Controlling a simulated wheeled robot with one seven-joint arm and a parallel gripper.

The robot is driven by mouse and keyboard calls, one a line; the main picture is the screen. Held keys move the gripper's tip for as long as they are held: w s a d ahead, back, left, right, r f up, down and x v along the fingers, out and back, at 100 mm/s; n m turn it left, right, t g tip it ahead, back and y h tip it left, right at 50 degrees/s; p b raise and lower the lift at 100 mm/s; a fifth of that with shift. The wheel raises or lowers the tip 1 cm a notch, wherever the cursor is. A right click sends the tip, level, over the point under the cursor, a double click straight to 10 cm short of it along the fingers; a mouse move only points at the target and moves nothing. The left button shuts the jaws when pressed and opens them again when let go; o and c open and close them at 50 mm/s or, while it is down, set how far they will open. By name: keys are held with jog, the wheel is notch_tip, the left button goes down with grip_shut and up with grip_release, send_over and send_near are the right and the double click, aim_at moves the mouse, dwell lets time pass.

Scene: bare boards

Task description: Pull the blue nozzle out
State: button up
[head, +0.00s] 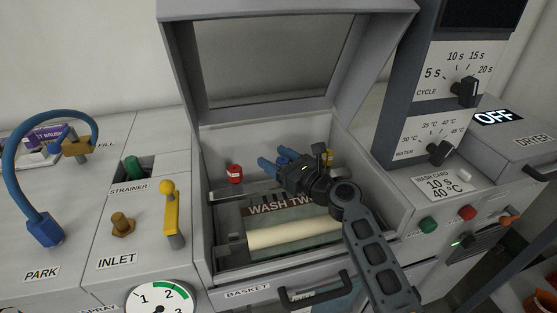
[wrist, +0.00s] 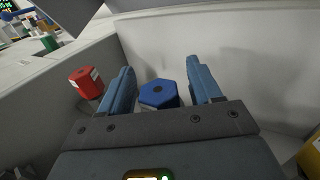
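The blue nozzle (wrist: 158,94) is a hexagonal piece with a dark hole in its top. It sits by the back wall inside the open wash chamber, between two other coloured pieces. In the head view it (head: 284,155) is mostly hidden by my gripper. My gripper (wrist: 160,76) is open, its two blue fingers apart on either side of the nozzle in the wrist view. I see gaps between the fingers and the nozzle there. In the head view my gripper (head: 273,156) reaches over the chamber toward its back wall.
A red nozzle (head: 235,173) stands to the left and a yellow piece (head: 328,157) to the right. The raised lid (head: 285,60) stands behind. A cream roll (head: 292,233) lies in the chamber below my arm. A blue hose (head: 12,160) loops at far left.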

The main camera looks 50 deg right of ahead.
jog(key=c, duration=1)
jog(key=shift+r+p, duration=0.7)
jog(key=shift+p, duration=0.1)
notch_tip(320, 180, up, 6)
jog(key=p, duration=0.6)
jog(key=shift+p, duration=0.3)
